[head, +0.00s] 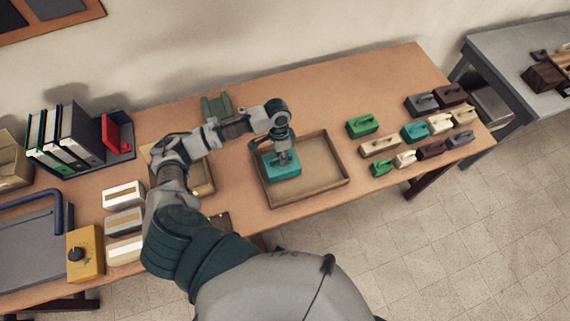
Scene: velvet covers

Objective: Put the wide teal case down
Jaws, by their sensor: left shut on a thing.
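The wide teal case (283,173) is in the left part of a shallow brown tray (325,187) on the wooden table. My left gripper (283,157) reaches down from above and is shut on the top of the case. I cannot tell whether the case touches the tray floor or is held just above it. A smaller teal case (414,131) stands among other cases on the right of the table. My right gripper is not in view.
Several green, grey, brown and cream cases, one a green case (362,125), stand to the tray's right. Another tray (203,183) lies partly behind my left arm. White and grey boxes (123,196), a yellow box (86,254) and binders (75,135) fill the left. The tray's right part is clear.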

